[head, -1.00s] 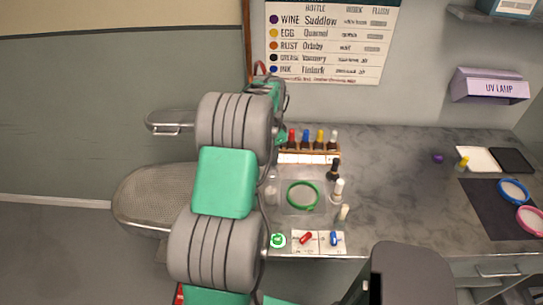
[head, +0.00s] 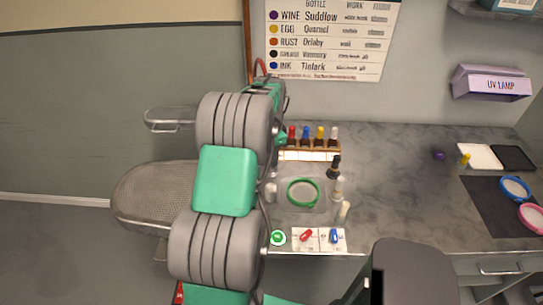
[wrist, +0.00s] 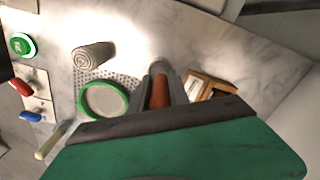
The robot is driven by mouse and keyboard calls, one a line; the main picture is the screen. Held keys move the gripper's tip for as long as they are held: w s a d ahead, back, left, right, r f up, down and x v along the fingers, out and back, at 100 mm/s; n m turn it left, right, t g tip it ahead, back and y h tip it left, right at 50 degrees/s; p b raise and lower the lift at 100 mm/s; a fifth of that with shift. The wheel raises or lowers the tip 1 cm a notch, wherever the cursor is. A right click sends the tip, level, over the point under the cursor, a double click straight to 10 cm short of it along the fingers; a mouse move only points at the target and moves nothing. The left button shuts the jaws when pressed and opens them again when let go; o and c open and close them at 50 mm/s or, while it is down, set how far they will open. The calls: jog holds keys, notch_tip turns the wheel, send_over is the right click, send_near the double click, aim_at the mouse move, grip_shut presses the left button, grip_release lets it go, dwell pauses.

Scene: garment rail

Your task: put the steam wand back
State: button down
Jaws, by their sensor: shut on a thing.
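In the wrist view my gripper (wrist: 161,88) is shut on a brown cylindrical grip, which looks like the steam wand (wrist: 158,92). A grey rounded end shows just beyond it, over the worktop. The rest of the wand is hidden by the green gripper body. No holder for the wand can be clearly made out.
A green hoop (head: 303,193) lies on a perforated plate, with small bottles beside it. A rack of coloured bottles (head: 310,153) stands behind. A green button (head: 278,238), red switch (head: 306,236) and blue switch (head: 334,237) line the front edge. The counter's middle right is clear.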

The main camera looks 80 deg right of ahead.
dwell(0.4)
jog(key=shift+f, duration=0.25)
jog(key=c, duration=0.8)
grip_release()
jog(key=shift+c, duration=0.2)
jog(key=shift+r+p, duration=2.05)
jog(key=shift+r, duration=1.7)
